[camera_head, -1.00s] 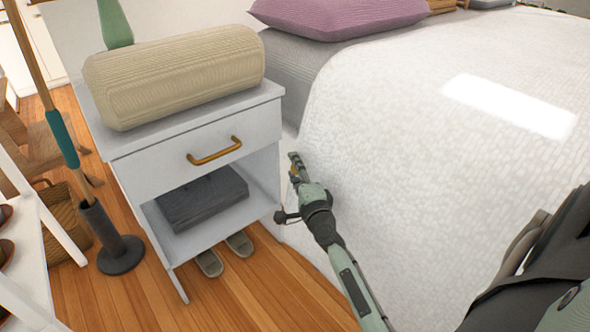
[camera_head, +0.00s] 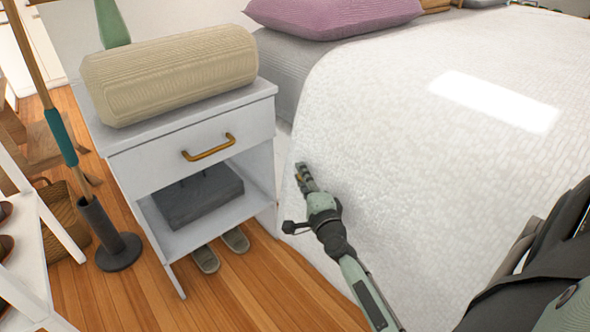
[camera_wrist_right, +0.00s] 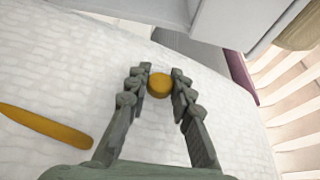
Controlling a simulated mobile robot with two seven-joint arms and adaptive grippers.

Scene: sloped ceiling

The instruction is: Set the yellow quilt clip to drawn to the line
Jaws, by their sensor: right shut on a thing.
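My right gripper (camera_head: 304,178) is at the side of the white quilt (camera_head: 420,150), close to the nightstand. In the right wrist view its two fingers (camera_wrist_right: 158,84) are shut on a small round yellow piece, the yellow quilt clip (camera_wrist_right: 159,85). In the head view the clip is mostly hidden by the fingers. A flat, rounded orange-yellow strip (camera_wrist_right: 45,127) lies on the quilt in the right wrist view, left of the fingers and apart from the clip. I cannot tell if it is the line. My left gripper is not in view.
A white nightstand (camera_head: 130,172) with a brass handle stands left of the gripper, bearing a beige bolster (camera_head: 170,75). Slippers (camera_head: 206,259) lie on the wooden floor. A purple pillow (camera_head: 335,15) lies on the bed. The quilt right of the gripper is clear.

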